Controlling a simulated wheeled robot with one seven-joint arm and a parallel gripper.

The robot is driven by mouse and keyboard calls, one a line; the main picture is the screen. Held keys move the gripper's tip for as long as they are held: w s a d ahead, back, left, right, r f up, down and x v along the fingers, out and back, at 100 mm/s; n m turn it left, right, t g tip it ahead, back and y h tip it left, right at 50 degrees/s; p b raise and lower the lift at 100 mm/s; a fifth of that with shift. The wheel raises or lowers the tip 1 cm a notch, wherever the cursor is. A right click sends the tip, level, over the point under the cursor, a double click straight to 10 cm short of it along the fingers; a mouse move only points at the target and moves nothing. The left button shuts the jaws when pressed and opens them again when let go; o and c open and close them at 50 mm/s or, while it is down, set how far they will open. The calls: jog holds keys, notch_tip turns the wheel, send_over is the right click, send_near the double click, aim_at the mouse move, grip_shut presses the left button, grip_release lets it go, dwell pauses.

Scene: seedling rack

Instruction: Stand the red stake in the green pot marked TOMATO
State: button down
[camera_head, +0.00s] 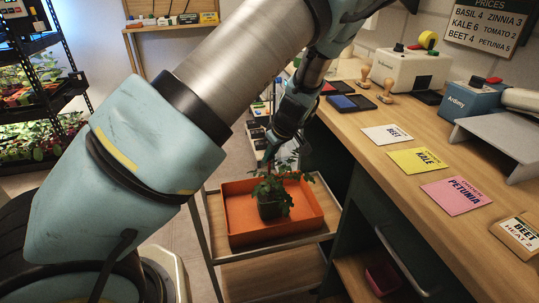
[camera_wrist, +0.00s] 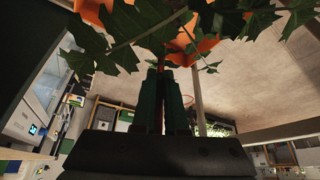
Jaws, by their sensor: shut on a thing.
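A dark green pot (camera_head: 269,208) with a leafy plant stands in an orange tray (camera_head: 240,235) on a cart; no marking is readable on it. My gripper (camera_head: 271,152) points down just above and behind the plant's top leaves. In the wrist view my gripper (camera_wrist: 163,80) is shut on the thin red stake (camera_wrist: 160,92), which shows between its fingers. The far end of the stake is hidden by leaves (camera_wrist: 140,22), so I cannot tell whether it touches the soil. The orange tray also shows past the leaves (camera_wrist: 196,45).
A wooden counter (camera_head: 420,215) on the right holds seed packets, stampers and a blue box. The cart (camera_head: 210,252) has pale rails around its top. Shelves of seedlings (camera_head: 40,100) stand at the far left. Bare floor lies left of the cart.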

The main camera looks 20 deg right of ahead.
jog(key=c, duration=0.9)
grip_release()
jog(key=v, duration=1.1)
jog(key=shift+b, duration=0.35)
jog(key=shift+w+a+f, duration=0.1)
jog(key=s+a+r+m+g+p, duration=0.1)
jog(key=s+a+r, duration=0.1)
jog(key=a, duration=0.9)
jog(key=s+a+r+m+g+h+p, duration=0.1)
jog(key=s+a+r+m, duration=0.1)
jog(key=a, duration=0.9)
jog(key=s+a+r+m+g+h+p, duration=0.1)
jog(key=a+r, duration=0.3)
jog(key=a, duration=0.7)
jog(key=shift+s+m+p, duration=0.4)
jog(key=shift+s+m, duration=0.25)
jog(key=shift+m, duration=0.05)
